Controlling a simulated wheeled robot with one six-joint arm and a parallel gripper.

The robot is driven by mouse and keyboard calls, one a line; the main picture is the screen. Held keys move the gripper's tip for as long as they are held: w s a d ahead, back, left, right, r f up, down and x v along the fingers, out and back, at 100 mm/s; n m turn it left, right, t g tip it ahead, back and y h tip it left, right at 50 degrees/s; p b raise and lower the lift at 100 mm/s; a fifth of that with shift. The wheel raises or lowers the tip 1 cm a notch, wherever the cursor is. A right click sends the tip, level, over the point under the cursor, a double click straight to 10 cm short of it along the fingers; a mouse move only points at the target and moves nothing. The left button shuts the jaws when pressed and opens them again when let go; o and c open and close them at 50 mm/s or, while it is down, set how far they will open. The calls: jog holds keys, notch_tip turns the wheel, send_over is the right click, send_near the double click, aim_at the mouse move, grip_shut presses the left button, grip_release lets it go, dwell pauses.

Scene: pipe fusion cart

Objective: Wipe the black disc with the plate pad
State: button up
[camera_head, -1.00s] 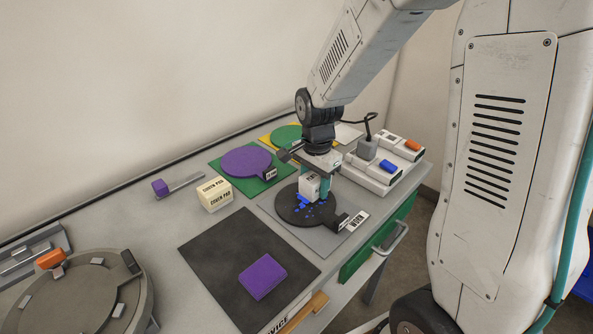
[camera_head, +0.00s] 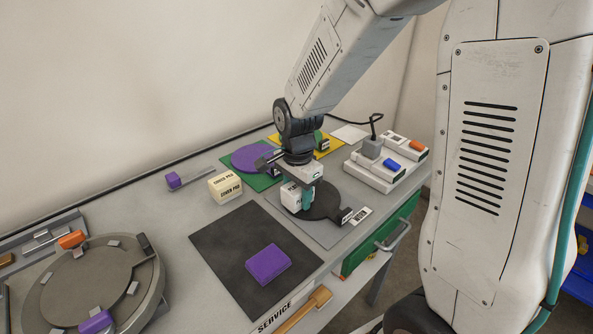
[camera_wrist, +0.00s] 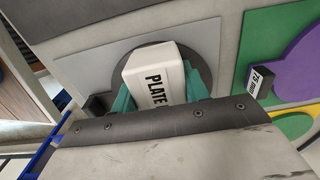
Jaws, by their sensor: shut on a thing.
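My gripper (camera_head: 302,197) is shut on the plate pad (camera_head: 290,196), a white block. The pad is at the left part of the black disc (camera_head: 326,203), which lies on a grey mat; I cannot tell whether it touches the disc. In the wrist view the pad (camera_wrist: 155,78), lettered "PLATE", sits between my teal fingertips with the dark disc (camera_wrist: 207,62) behind it. The visible part of the disc shows no blue marks. The area under the pad and gripper is hidden.
A cream cover pad (camera_head: 225,186) stands to the left. A dark mat (camera_head: 222,240) with a purple block (camera_head: 268,264) lies in front. A white device (camera_head: 372,173) stands at the right, a green mat with a purple disc (camera_head: 256,159) behind.

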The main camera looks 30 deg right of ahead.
notch_tip(320, 180, up, 3)
jog(key=shift+d+f, duration=0.1)
jog(key=shift+f, duration=0.1)
notch_tip(320, 180, up, 2)
jog(key=shift+r, duration=1.85)
